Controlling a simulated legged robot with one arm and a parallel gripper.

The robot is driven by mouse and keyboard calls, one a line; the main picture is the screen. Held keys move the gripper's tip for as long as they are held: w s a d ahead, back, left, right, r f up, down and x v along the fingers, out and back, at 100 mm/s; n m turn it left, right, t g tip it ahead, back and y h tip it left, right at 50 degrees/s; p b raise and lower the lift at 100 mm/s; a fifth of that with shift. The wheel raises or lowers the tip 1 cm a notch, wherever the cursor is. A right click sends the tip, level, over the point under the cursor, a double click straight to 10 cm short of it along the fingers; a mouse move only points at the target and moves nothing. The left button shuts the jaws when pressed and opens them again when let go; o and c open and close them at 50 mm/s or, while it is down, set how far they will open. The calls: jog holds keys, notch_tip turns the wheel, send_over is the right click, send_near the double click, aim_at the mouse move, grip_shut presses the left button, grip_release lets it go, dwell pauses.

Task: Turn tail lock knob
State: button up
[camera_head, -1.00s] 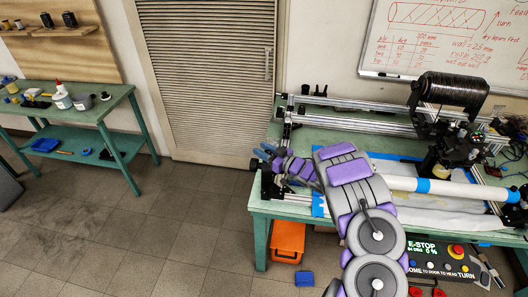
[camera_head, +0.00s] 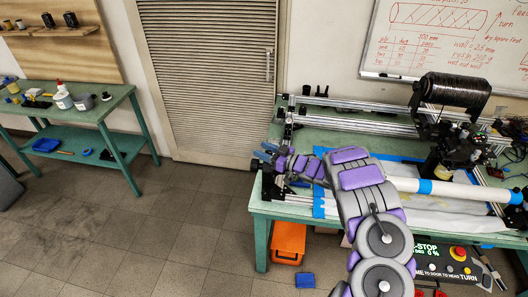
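My gripper (camera_head: 268,151) is at the left end of the winding machine, above the near left corner of the green table (camera_head: 262,212). Its blue-grey fingers point left and look spread apart, with nothing seen between them. A small black knob (camera_head: 255,164) juts out at the machine's left end, just below and left of the fingers; I cannot tell if they touch. My arm covers part of the machine's left end. The white tube (camera_head: 455,190) with blue tape bands lies along the machine to the right.
A black tow spool (camera_head: 455,90) stands over the carriage at right. An orange bin (camera_head: 288,242) and a small blue box (camera_head: 305,280) are on the floor by the table. The control panel (camera_head: 440,262) is at the front right. The floor to the left is clear up to another green bench (camera_head: 115,102).

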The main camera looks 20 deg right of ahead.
jog(key=shift+o, duration=0.7)
jog(key=v, duration=1.7)
jog(key=shift+s+d+p, duration=0.2)
jog(key=shift+p, duration=0.2)
